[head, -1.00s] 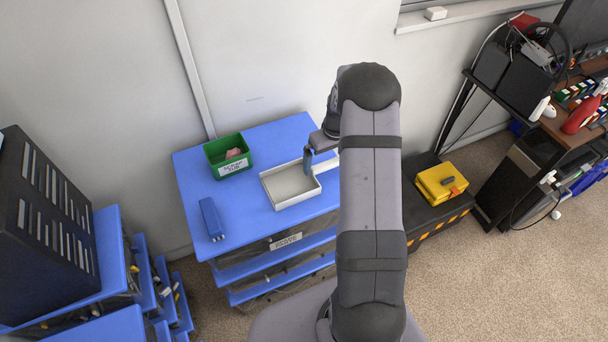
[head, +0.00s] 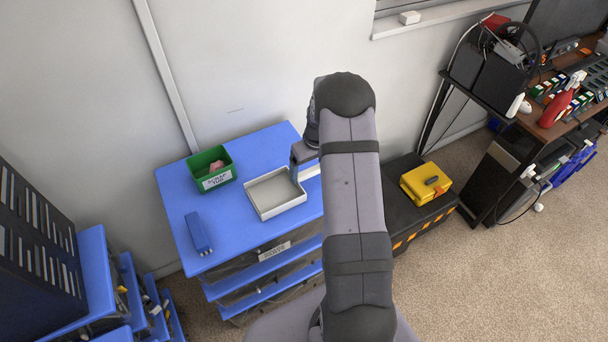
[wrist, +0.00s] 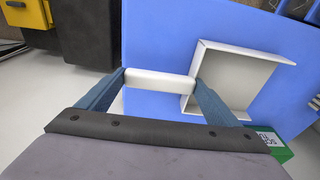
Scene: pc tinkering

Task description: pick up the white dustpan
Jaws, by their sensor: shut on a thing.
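The white dustpan (head: 262,212) is over the blue top of a drawer unit (head: 180,185), with its shallow square tray to the left of my gripper (head: 297,170). In the wrist view, the dustpan tray (wrist: 240,72) is to the right and its white handle (wrist: 158,86) spans between the two blue fingers of my gripper (wrist: 160,77). The fingers are shut on the handle, one at its outer end and one by the tray. In the head view my arm hides part of the handle. I cannot tell whether the dustpan still touches the surface.
A green labelled bin (head: 211,170) with a pinkish thing inside stands behind the dustpan, to the left. A blue box-like object (head: 198,233) lies at the front left of the top. A yellow case (head: 425,184) sits on a black box to the right. The wall is close behind.

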